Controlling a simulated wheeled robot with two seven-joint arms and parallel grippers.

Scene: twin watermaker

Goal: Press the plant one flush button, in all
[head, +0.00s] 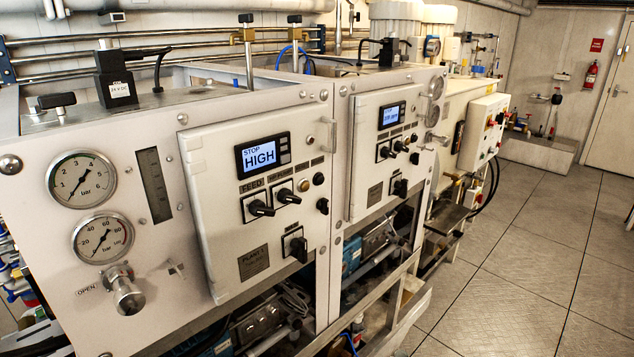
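The plant one panel (215,215) is a pale door on the near cabinet, with a plate reading "PLANT 1" (254,263). Its lit display (262,155) reads "STOP HIGH". Below it are the black FEED switch (260,208) and HP pump switch (288,196). To their right are a small amber round button (304,186) and a dark round button (318,179). The small labels there are too blurred to read, so I cannot tell which is flush. Neither gripper is in view.
A second similar panel (372,195) with its own display (391,115) stands farther right. Two gauges, the upper one (81,176) and lower one (102,238), and a protruding valve knob (126,296) are at left. The tiled floor (535,255) at right is clear.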

